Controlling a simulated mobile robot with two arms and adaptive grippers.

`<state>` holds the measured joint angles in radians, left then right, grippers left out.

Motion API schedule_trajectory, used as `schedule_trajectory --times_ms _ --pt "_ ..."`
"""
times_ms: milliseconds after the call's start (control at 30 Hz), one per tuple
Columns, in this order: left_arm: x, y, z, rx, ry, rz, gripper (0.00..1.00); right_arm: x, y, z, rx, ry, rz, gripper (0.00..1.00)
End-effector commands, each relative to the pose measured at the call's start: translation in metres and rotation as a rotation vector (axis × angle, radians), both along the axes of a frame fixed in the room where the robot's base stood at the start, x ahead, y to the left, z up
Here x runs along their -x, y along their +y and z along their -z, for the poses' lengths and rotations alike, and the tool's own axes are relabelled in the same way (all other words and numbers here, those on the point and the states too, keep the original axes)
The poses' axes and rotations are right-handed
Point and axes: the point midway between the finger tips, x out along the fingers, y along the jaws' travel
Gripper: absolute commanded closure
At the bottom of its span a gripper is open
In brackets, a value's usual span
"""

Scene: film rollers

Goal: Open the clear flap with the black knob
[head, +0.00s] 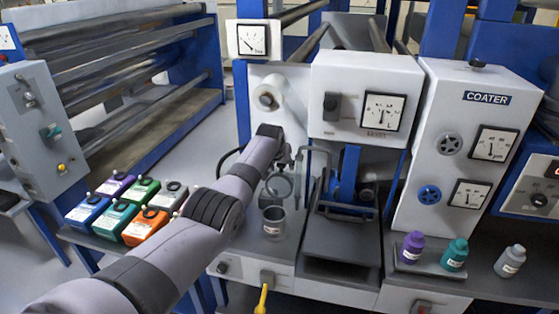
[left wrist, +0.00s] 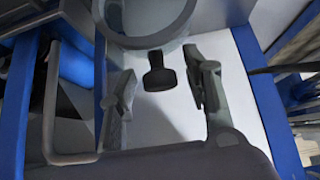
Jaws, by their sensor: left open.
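My left gripper (head: 286,158) is in front of the white panel, just above a round grey ring (head: 280,185). In the left wrist view its two fingers (left wrist: 162,72) are apart. A black knob (left wrist: 160,75) shows between them, and neither finger clearly touches it. The knob sits by the edge of the ring (left wrist: 150,38), which seems to be the rim of the clear flap; the clear part itself is hard to make out. In the head view the arm and gripper hide the knob. My right gripper is not in view.
A grey cup (head: 274,222) stands below the ring. A bent metal bar (head: 328,160) rises close right of the gripper. A white roller (head: 268,97) is above. Purple (head: 412,246) and teal (head: 455,254) bottles stand at the right.

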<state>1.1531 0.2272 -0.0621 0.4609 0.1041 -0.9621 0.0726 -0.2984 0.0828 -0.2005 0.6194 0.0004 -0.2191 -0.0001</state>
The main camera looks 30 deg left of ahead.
Motion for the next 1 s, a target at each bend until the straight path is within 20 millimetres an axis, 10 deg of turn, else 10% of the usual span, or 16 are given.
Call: schedule_trajectory --times_ms 1000 --pt "0.069 -0.016 -0.091 0.001 0.001 -0.001 0.55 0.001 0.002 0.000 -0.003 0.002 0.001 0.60"
